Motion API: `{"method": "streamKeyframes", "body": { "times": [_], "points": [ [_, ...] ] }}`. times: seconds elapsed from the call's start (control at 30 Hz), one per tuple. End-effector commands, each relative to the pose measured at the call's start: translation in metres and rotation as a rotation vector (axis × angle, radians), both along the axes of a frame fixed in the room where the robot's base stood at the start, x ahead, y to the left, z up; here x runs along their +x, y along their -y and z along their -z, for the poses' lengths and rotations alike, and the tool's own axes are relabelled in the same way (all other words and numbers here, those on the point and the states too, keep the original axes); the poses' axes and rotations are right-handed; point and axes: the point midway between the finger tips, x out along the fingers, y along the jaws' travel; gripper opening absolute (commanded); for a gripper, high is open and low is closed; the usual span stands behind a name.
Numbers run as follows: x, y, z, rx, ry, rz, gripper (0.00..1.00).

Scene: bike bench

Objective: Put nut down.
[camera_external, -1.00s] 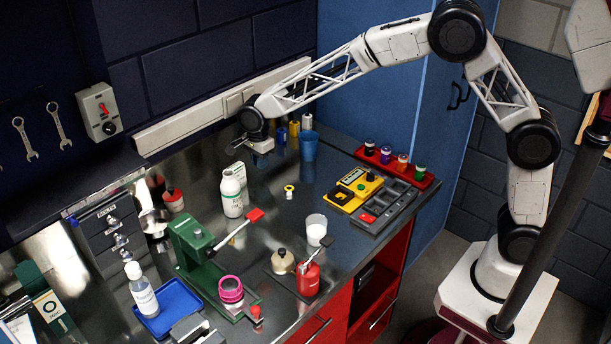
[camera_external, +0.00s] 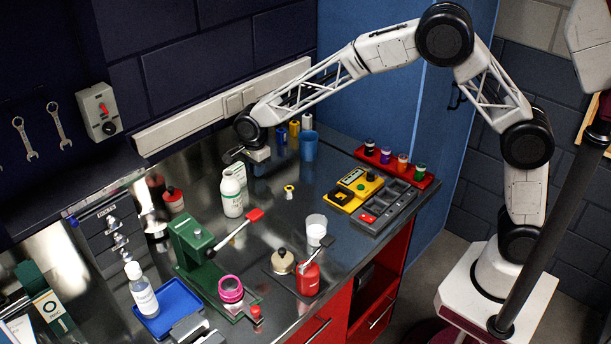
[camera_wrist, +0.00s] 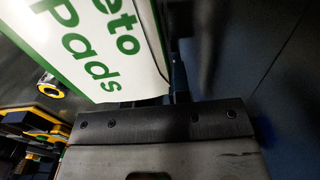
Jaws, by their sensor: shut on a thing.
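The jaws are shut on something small. The nut itself cannot be made out in either view; the jaws and the box hide what is between the fingers. In the wrist view the pads box (camera_wrist: 105,45) fills the upper left, very close to the dark fingers (camera_wrist: 180,88). I cannot tell whether they touch it.
A blue cup (camera_external: 309,146) and small bottles (camera_external: 294,130) stand to the right. A small yellow-rimmed piece (camera_external: 289,189) lies on open bench. A green stand (camera_external: 192,245) is nearer the front.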

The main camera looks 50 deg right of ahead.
Motion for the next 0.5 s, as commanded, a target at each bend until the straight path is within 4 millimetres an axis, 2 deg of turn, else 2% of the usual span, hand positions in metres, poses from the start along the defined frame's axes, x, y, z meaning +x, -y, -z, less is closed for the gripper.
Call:
{"method": "streamKeyframes", "body": {
  "times": [0.47,0.5],
  "points": [
    [0.0000,0.0000,0.0046,0.000,0.000,0.000,0.00],
    [0.0001,0.0000,0.0046,0.000,0.000,0.000,0.21]
  ]
}}
